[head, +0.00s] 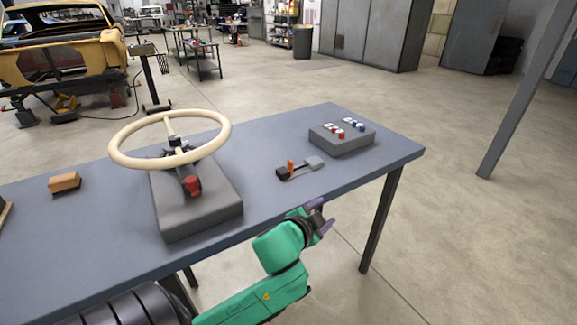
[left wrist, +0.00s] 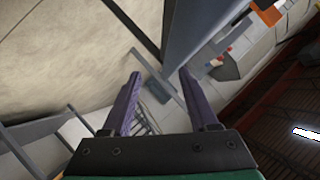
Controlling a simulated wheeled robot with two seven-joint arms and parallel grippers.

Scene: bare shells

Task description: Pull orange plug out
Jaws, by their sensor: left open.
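The small orange plug (head: 291,166) stands upright on a small grey and dark socket piece (head: 314,162) near the table's front edge. In the left wrist view, an orange piece that looks like the plug (left wrist: 268,14) shows at the top right, partly cut off. My left gripper (head: 322,214) is in front of the table edge, below and to the right of the plug in the head view, and apart from it. Its purple fingers (left wrist: 157,80) are spread with nothing held between them. My right gripper is not in view.
On the blue-grey table (head: 270,135) stand a cream steering wheel (head: 205,150) on a grey base (head: 195,215), a grey box (head: 342,146) with red, white and blue buttons, and an orange-brown block (head: 64,181). The tabletop around the socket piece is clear.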

